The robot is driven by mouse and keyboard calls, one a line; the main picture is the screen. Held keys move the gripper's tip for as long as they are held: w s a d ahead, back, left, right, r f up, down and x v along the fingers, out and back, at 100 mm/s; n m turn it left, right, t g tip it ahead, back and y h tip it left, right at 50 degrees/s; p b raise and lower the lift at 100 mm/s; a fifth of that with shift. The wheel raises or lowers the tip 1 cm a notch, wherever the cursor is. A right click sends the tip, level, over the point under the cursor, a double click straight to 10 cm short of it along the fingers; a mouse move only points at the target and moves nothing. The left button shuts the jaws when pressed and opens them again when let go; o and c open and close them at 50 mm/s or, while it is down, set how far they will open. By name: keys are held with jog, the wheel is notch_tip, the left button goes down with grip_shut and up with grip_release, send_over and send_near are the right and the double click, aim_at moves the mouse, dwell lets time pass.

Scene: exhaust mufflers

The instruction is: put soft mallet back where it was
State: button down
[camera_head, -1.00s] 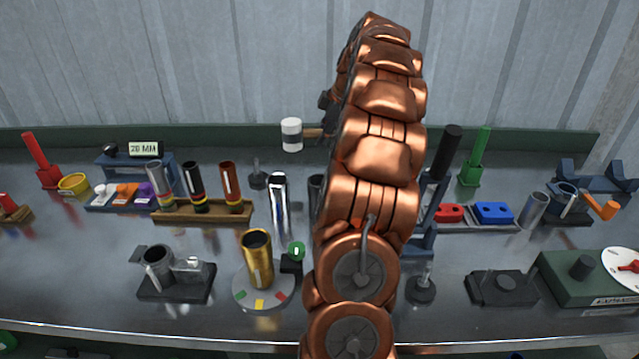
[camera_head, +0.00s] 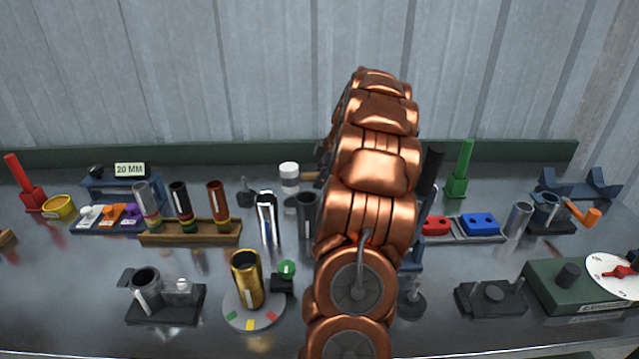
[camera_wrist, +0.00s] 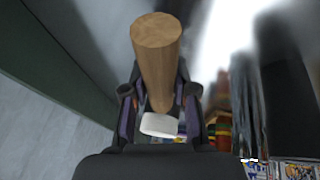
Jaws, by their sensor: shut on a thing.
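The soft mallet has a white head (camera_head: 289,171) and a wooden handle (camera_head: 311,177). In the head view it is near the back of the bench, left of my arm, with the head pointing left. Its reflection shows just below it; I cannot tell whether it touches the bench. In the wrist view my gripper (camera_wrist: 160,102) is shut on the handle (camera_wrist: 157,60), and the white head (camera_wrist: 159,125) shows beyond the fingers.
A dark tube (camera_head: 307,213) and a chrome tube (camera_head: 268,217) stand in front of the mallet. A small dark stand (camera_head: 247,193) is left of it. The wooden rack (camera_head: 190,232) holds several tubes. The green back rail (camera_head: 230,154) runs behind.

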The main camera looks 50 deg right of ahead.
jog(key=shift+f, duration=1.15)
jog(key=shift+f, duration=0.1)
jog(key=c, duration=0.9)
grip_release()
jog(key=b+v, duration=0.1)
jog(key=v, duration=1.1)
jog(key=shift+b, duration=0.35)
jog(key=shift+a, duration=0.1)
